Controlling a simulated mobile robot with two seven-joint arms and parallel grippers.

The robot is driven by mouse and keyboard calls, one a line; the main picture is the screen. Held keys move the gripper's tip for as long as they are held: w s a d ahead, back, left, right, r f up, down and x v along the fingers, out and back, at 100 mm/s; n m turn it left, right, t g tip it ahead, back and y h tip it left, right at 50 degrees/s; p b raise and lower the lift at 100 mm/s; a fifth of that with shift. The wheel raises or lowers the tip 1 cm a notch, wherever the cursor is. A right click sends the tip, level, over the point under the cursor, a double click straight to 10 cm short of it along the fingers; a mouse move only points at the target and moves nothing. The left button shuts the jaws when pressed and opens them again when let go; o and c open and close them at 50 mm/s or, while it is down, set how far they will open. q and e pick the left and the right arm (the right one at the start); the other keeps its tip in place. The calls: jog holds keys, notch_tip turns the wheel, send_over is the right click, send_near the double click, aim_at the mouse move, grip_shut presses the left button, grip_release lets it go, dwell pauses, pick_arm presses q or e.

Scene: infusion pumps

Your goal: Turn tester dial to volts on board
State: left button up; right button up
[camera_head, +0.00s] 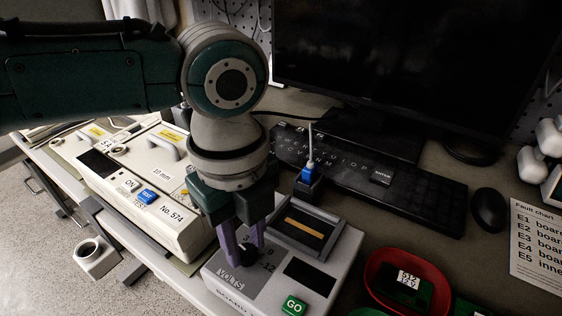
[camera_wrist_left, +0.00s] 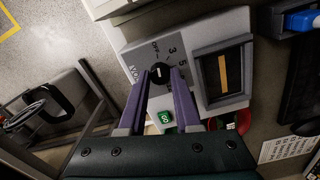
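The tester (camera_head: 335,251) is a light grey box at the front of the bench, with a dark dial (camera_head: 248,255) by its VOLTS label. In the left wrist view the dial (camera_wrist_left: 160,71) is a round black knob with a small white mark, ringed by OFF and several numbers. My left gripper (camera_head: 247,256) points down with its two purple fingers on either side of the dial. Its fingertips (camera_wrist_left: 161,73) are close to the knob's sides; whether they press on it I cannot tell. The fingers cover part of the scale. My right gripper is not in view.
The tester has a dark framed slot (camera_head: 303,226) and a green GO button (camera_head: 293,306). A pump (camera_head: 150,190) marked No. 574 stands left. A keyboard (camera_head: 375,175), mouse (camera_head: 488,210), red tray (camera_head: 372,270) with a board, and fault chart (camera_head: 538,240) lie behind and right.

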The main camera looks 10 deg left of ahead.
pick_arm(q)
grip_shut()
jog(key=m, duration=0.3)
jog(key=shift+m, duration=0.4)
jog(key=m+b, duration=0.1)
jog(key=m, duration=0.2)
jog(key=shift+m, duration=0.4)
jog(key=m, duration=0.3)
jog(key=shift+m, duration=0.4)
jog(key=m+b, duration=0.1)
jog(key=m, duration=0.2)
jog(key=shift+m, duration=0.3)
jog(key=shift+o, duration=2.3)
grip_release()
jog(key=shift+m, duration=0.3)
jog(key=shift+r, duration=0.1)
notch_tip(320, 180, up, 7)
jog(key=p, duration=0.7)
